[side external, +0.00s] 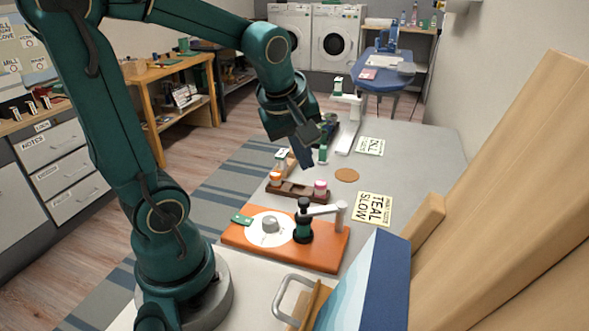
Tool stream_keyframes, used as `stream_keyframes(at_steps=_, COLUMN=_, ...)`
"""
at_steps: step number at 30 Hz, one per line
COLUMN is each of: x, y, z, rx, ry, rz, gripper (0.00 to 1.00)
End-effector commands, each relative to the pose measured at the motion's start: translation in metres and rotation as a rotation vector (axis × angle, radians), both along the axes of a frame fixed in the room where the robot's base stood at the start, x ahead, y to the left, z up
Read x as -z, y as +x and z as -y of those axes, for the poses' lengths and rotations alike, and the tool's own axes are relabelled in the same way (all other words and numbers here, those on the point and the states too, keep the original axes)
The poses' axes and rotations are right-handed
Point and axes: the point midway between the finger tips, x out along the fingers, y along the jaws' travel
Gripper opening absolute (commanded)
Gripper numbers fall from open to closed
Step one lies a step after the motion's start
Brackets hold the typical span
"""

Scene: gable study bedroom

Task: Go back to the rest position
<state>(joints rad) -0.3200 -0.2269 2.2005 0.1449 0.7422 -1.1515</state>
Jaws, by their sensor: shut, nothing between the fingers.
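My gripper (306,152) hangs from my teal arm above the grey table, pointing down. Its dark fingers are shut with nothing between them. It is above and behind a dark brown wooden rack (290,190) that holds small items, among them an orange-topped one (275,177) and a pink-topped one (320,187). The fingertips appear apart from the rack, though the exact height is hard to tell from this side. No rest position is marked in view.
An orange board (325,256) with a white dial and a dark green upright piece (303,222) lies nearer. A cork disc (347,175), a "TEAL SLOW" card (373,208) and a white stand (346,125) are to the right. A blue panel (385,285) and wooden planks border the near right.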

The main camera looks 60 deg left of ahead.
Motion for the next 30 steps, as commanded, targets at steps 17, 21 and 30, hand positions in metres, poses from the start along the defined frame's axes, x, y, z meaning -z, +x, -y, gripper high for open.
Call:
stream_keyframes(at_steps=17, x=-0.008, y=-0.081, z=0.1, rx=1.215, ry=0.354, rz=-0.045, gripper=0.0)
stream_keyframes(at_steps=21, x=-0.008, y=-0.082, z=0.1, rx=1.285, ry=0.387, rz=-0.059, gripper=0.0)
stream_keyframes(at_steps=30, x=-0.008, y=-0.082, z=0.1, rx=1.285, ry=0.387, rz=-0.059, gripper=0.0)
